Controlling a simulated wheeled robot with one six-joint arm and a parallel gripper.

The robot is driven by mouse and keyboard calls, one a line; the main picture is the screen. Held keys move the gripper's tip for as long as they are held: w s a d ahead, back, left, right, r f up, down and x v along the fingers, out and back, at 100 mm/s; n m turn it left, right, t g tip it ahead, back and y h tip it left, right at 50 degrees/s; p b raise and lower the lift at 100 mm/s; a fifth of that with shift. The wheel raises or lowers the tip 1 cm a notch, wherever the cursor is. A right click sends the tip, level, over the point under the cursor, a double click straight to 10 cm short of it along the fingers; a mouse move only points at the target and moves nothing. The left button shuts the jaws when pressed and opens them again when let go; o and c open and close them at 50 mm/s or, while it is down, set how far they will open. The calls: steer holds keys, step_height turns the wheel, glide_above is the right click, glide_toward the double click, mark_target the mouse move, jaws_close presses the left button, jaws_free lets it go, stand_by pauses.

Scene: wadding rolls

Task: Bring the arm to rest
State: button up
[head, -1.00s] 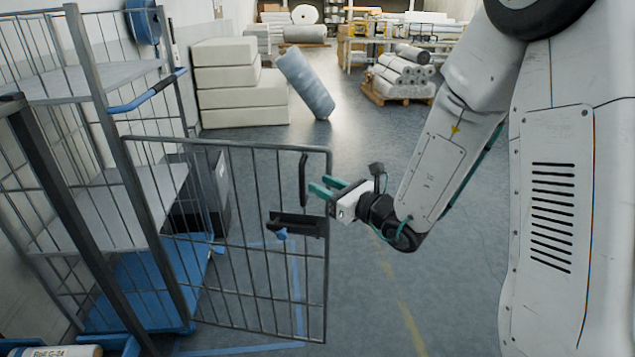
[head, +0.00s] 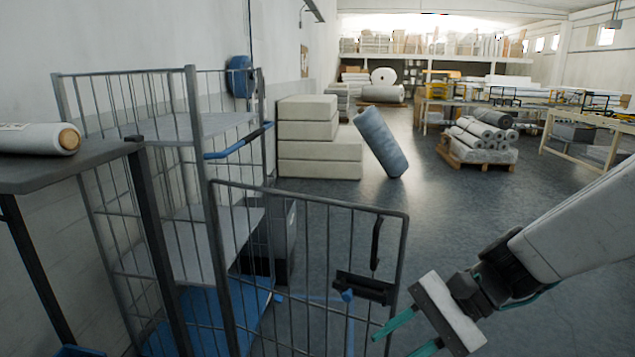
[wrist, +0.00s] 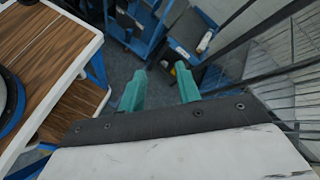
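My gripper (head: 408,336) is low in the head view, right of the mesh door of a roll cage. Its two teal fingers are apart with nothing between them. In the wrist view the fingers (wrist: 160,90) are also spread and empty, with floor and blue shelving beyond. The grey arm reaches in from the right edge of the head view. The mesh door (head: 300,270) stands in front of the cage, with a black latch plate and a blue knob. A gap shows between the gripper and the latch.
The wire cage (head: 193,110) has grey shelves and a blue base. A dark table (head: 75,165) at left bears a pale roll (head: 38,138). Beyond are stacked pale blocks (head: 320,150), a leaning grey-blue roll (head: 381,143) and a pallet of rolls (head: 483,140). Floor at centre right is clear.

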steer(key=s+d+r+n+t+h, duration=0.1)
steer(key=s+d+r+n+h, duration=0.2)
steer(key=d, duration=0.4)
steer(key=s+d+r+n+t+h, duration=0.2)
steer(key=s+d+r+n+h, duration=0.1)
steer(key=s+d+n+h, duration=0.2)
steer(key=s+d+h, duration=0.1)
steer(key=d+h, duration=0.1)
steer(key=h, duration=0.1)
steer(key=shift+s+d+r, duration=0.25)
steer(key=shift+d+r, duration=0.15)
